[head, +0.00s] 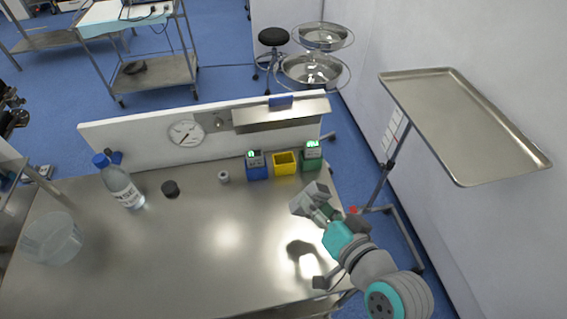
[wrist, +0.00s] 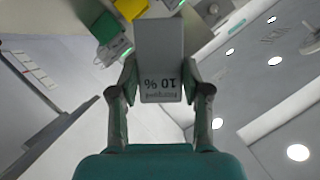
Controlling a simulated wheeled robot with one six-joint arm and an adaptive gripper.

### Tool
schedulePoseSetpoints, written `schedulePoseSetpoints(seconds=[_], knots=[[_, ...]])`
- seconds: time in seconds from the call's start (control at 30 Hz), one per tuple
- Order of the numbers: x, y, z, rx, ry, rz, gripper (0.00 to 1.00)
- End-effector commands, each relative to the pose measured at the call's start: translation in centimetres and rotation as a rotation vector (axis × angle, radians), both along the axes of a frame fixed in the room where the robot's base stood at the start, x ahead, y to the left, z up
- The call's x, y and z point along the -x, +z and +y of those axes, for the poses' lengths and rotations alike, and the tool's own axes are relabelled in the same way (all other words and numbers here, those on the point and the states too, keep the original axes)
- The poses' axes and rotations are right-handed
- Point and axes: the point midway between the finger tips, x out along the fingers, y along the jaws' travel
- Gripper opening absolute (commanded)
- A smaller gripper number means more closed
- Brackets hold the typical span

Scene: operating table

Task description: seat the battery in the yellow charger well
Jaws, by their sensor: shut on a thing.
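My gripper (head: 322,212) is shut on a grey box-shaped battery (head: 306,199), held above the right end of the steel table. In the wrist view the battery (wrist: 160,55) sits between both fingers, its label reading "10 %" upside down. The yellow charger well (head: 286,164) stands at the back of the table and looks empty. In the head view it is beyond and left of the gripper. In the wrist view part of the yellow well (wrist: 130,9) shows at the top edge, left of the battery.
A blue well (head: 257,172) and a green well (head: 312,163) flank the yellow one, each holding a unit with a lit green display. A low white wall (head: 140,143) stands behind. A bottle (head: 122,187), a black puck (head: 170,188) and a clear bowl (head: 50,240) are on the left.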

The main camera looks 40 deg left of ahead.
Motion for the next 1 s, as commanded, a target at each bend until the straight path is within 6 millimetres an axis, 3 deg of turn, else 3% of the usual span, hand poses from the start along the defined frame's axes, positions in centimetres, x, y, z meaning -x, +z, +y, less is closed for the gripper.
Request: schedulePoseSetpoints(seconds=[0.17, 0.7, 1.0], knots=[[-1.2, 0.1, 1.4, -0.001, 0.002, -0.001, 0.00], [-9.2, 0.2, 10.9, -0.002, 0.001, -0.002, 0.00], [-12.8, 0.1, 15.0, -0.002, 0.001, -0.002, 0.00]])
